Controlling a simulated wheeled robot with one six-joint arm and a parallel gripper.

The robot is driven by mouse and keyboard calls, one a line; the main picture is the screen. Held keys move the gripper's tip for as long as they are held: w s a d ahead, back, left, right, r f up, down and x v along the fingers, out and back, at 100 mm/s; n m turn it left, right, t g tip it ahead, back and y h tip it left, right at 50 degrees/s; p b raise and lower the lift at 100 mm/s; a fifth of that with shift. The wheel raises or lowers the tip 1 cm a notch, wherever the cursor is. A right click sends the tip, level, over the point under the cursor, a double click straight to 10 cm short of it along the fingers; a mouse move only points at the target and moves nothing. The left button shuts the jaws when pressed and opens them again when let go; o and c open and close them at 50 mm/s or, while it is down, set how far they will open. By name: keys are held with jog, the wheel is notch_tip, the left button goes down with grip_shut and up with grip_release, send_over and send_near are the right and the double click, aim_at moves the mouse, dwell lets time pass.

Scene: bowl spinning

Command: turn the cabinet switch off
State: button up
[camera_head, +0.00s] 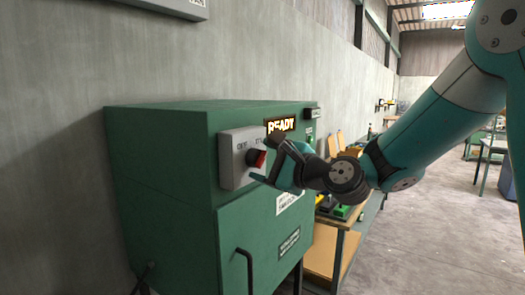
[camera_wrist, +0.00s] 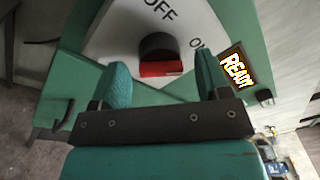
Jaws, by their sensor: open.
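The cabinet switch is a black knob with a red handle (camera_head: 257,158) on a grey plate (camera_head: 230,166) on the green cabinet's front. In the wrist view the red handle (camera_wrist: 161,68) lies crosswise, below the OFF lettering and left of the partly hidden ON lettering. I cannot tell which mark it points to. My gripper (camera_head: 264,158) is open at the switch. In the wrist view its teal fingers (camera_wrist: 161,66) stand on either side of the knob, with a gap to each side. No contact shows.
A lit READY sign (camera_head: 281,125) is right of the switch plate. The green cabinet (camera_head: 160,180) has a door with a dark handle (camera_head: 245,268) below. A wooden workbench (camera_head: 346,225) stands behind my gripper. The concrete floor (camera_head: 430,240) at right is clear.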

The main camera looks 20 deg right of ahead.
jog(key=shift+w+a, duration=0.3)
jog(key=shift+w, duration=0.25)
jog(key=c, duration=0.9)
jog(key=shift+o, duration=0.2)
